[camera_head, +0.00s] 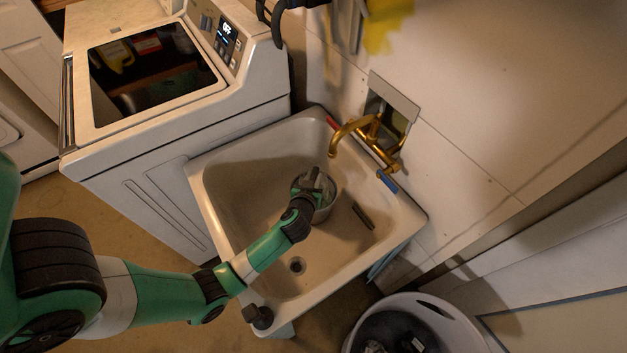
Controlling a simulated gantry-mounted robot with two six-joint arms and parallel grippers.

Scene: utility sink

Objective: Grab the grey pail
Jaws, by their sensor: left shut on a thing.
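The grey pail (325,207) stands inside the utility sink (236,165), right of the sink's middle and below the brass faucet. My left arm reaches in from the lower left over the sink's front rim. My left gripper (318,183) is at the pail and shut on it, with its fingers over the pail's upper part. The gripper and wrist hide much of the pail, and its handle cannot be made out. My right gripper does not show.
The brass faucet (352,132) juts over the back of the sink. A dark bar-shaped object (363,216) lies in the sink right of the pail. A white washer (190,125) stands close on the left. A white laundry basket (463,325) stands at the lower right.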

